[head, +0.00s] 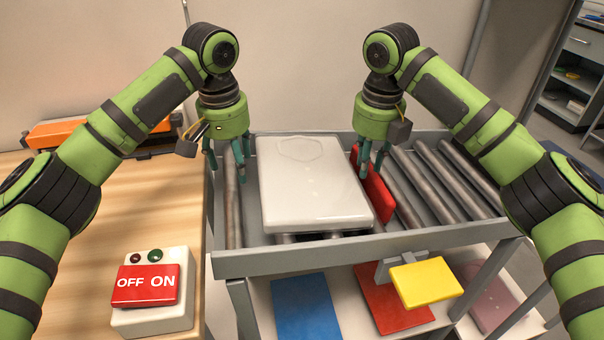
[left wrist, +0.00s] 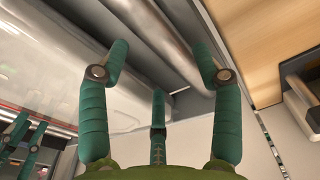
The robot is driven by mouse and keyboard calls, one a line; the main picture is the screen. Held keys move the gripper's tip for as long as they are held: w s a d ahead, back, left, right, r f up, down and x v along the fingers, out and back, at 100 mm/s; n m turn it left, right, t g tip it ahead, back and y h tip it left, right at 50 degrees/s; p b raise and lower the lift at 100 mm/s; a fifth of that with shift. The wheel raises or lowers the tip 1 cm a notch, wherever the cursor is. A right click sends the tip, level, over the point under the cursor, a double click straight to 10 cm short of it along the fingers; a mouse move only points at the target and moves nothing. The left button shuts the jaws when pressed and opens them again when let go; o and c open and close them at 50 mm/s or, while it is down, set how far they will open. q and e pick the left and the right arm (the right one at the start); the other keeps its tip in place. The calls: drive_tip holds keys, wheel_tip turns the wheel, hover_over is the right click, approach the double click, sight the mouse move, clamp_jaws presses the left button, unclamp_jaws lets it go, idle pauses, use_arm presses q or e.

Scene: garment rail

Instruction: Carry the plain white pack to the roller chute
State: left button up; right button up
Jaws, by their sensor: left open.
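The plain white pack (head: 312,190) lies flat on the grey-framed rollers, in the left part of the frame. My left gripper (head: 228,168) is open and empty, just left of the pack's left edge. In the left wrist view, its spread fingers (left wrist: 155,75) are below a bare roller, with the pack (left wrist: 65,60) to the left. My right gripper (head: 373,165) is at the pack's right side, by the upright red panel (head: 374,188); its fingers look apart and hold nothing visible. The roller chute (head: 435,178) shows bare sloping rollers right of the panel.
A wooden table (head: 80,235) on the left carries an orange tool (head: 80,132) and an OFF/ON switch box (head: 150,318). A yellow plate (head: 426,284) sticks out in front of the frame (head: 300,262). Blue (head: 306,307) and red (head: 392,303) sheets lie on the shelf below.

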use_arm(q)
wheel_tip(320, 180, up, 12)
drive_tip(key=s, duration=0.1)
idle(0.4)
use_arm(e)
drive_tip(key=o, duration=0.8)
drive_tip(key=r, duration=0.8)
drive_tip(key=s+r, duration=0.1)
drive_tip(key=r, duration=0.3)
